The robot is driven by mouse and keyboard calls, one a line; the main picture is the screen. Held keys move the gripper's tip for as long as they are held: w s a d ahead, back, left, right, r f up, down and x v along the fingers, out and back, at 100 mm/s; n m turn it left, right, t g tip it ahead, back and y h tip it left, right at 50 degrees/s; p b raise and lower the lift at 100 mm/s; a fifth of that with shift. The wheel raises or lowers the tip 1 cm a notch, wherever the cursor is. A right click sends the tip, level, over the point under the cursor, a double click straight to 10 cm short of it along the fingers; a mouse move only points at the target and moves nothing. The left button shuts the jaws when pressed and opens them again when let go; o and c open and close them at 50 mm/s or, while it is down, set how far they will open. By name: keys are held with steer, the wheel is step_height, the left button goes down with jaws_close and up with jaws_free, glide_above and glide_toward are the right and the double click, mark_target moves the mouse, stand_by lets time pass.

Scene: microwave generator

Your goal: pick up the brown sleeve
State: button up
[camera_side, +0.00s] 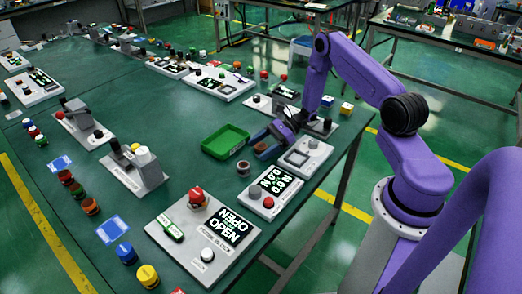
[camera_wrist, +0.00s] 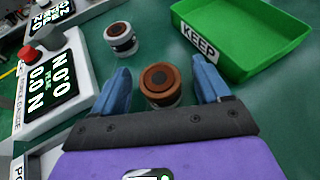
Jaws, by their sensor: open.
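A short cylinder with a brown top (camera_wrist: 160,84), which looks like the brown sleeve, stands upright on the table between the two blue fingers of my gripper (camera_wrist: 161,70) in the wrist view. The fingers are open, with a visible gap on each side of it. In the side view the brown sleeve (camera_side: 260,148) shows beside my gripper (camera_side: 272,134), partly hidden by it. A second cylinder, pale with a brownish top (camera_wrist: 121,38), stands apart, beyond the left finger; it also shows in the side view (camera_side: 243,168).
A green tray (camera_side: 207,149) marked KEEP (camera_wrist: 200,46) is close by at the wrist view's upper right and looks empty. A force gauge panel (camera_wrist: 50,85) with a red button lies at left. A white fixture plate (camera_side: 322,150) is beside my gripper. Several coloured cylinders line the table's left side.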

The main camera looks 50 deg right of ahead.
steer(key=shift+a+f, duration=0.1)
steer(key=shift+a, duration=0.05)
steer(key=c, duration=1.1)
steer(key=shift+r, duration=0.2)
